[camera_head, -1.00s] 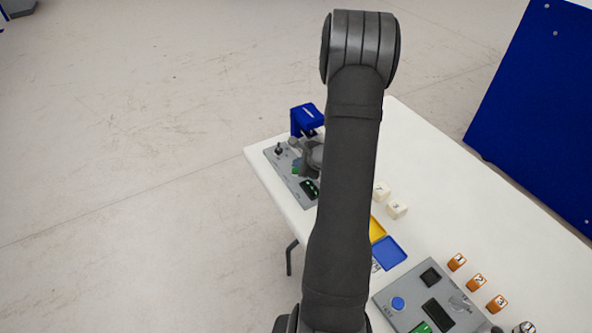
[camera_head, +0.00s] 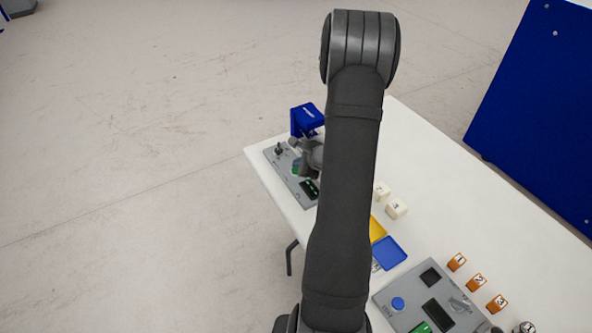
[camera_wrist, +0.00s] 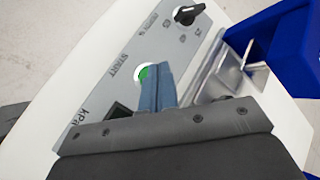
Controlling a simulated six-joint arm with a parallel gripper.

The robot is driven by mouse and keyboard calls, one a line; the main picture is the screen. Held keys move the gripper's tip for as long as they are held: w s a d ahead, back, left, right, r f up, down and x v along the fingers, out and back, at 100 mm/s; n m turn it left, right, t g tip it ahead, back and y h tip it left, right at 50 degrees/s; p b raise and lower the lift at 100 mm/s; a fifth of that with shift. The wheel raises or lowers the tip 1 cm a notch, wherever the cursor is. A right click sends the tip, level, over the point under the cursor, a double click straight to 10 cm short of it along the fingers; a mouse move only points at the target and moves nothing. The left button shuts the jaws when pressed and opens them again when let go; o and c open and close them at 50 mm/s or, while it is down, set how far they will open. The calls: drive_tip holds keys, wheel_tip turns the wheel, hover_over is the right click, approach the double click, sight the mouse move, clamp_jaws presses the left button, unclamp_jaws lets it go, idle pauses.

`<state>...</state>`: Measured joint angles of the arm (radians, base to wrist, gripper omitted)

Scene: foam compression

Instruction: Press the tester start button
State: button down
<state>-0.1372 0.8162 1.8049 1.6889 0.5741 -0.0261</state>
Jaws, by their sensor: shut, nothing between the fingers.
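The tester's grey panel (camera_head: 284,166) lies at the far left end of the white table in the head view, partly behind my arm. In the wrist view the panel (camera_wrist: 85,75) carries the word START beside a green button with a pale ring (camera_wrist: 143,78). My gripper (camera_wrist: 157,68) is shut and empty. Its blue-grey fingertips overlap the right part of the button in this view. I cannot tell whether they touch it. In the head view the gripper (camera_head: 312,157) is at the panel, largely hidden by my arm.
A blue tester part (camera_head: 306,118) stands at the panel's back; its bare metal plates (camera_wrist: 235,75) are close right of the fingers. A black knob (camera_wrist: 188,14) is further along the panel. Cream blocks (camera_head: 396,208), trays and a second panel (camera_head: 395,290) lie nearer on the table.

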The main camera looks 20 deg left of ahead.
drive_tip(key=shift+f, duration=0.2)
idle(0.5)
drive_tip(key=shift+f, duration=0.25)
drive_tip(key=shift+f, duration=0.4)
idle(0.6)
drive_tip(key=shift+r, duration=3.35)
